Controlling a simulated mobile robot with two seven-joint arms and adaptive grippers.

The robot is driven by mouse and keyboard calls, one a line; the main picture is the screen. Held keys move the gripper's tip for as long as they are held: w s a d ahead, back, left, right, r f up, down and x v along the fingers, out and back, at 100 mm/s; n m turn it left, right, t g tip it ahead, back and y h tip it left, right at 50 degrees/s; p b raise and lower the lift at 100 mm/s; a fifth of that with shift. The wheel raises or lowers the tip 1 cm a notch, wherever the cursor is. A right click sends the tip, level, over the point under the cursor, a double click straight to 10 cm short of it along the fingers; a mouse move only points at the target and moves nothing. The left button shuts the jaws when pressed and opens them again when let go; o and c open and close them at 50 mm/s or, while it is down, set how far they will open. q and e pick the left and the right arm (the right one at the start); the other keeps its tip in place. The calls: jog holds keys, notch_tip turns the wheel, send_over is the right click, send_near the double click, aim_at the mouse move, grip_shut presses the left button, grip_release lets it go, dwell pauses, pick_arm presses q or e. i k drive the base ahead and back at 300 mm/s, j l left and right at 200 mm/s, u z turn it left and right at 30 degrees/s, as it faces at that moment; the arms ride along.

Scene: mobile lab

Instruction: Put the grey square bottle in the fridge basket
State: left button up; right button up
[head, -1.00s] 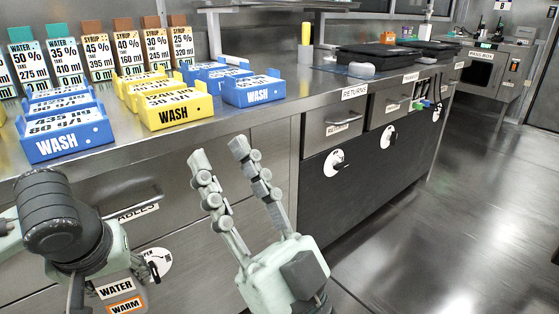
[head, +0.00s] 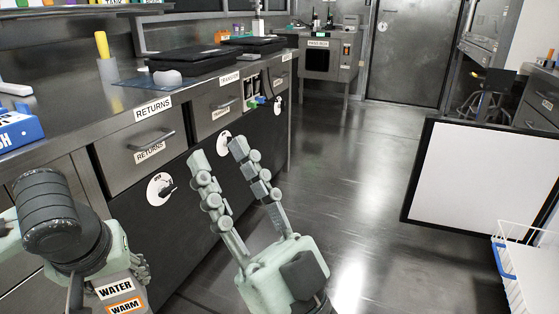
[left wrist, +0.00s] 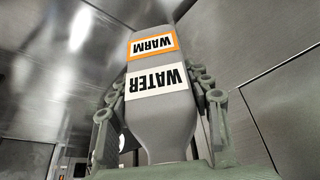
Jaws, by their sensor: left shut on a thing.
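The grey bottle (head: 106,276), labelled WATER and WARM, is at the lower left of the head view. My left gripper (head: 138,268) is shut on it. In the left wrist view the bottle (left wrist: 165,112) lies between the two fingers of my left gripper (left wrist: 158,95), with its labels upside down. My right gripper (head: 217,154) is open and empty, fingers up, in the lower middle of the head view. A white wire basket (head: 512,275) with a blue strip is partly in view at the lower right edge.
A white panel with a black frame (head: 475,185) stands behind the basket. A steel counter (head: 75,120) with drawers runs along the left. A grey box on a stand (head: 330,62) is at the back. The floor (head: 360,190) between is clear.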

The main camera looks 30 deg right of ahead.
aim_at(526, 282)
jog(key=i+l+z, duration=0.15)
jog(key=l+z, duration=0.3)
jog(key=i+l+z, duration=0.15)
jog(key=z, duration=0.3)
jog(key=i+l+z, duration=0.25)
jog(key=z, duration=0.2)
jog(key=i+l+z, duration=0.15)
jog(key=z, duration=0.3)
jog(key=i+z, duration=0.6)
jog(key=z, duration=0.25)
jog(key=i+j+z, duration=0.2)
jog(key=z, duration=0.25)
jog(key=i+j+z, duration=0.25)
jog(key=z, duration=0.2)
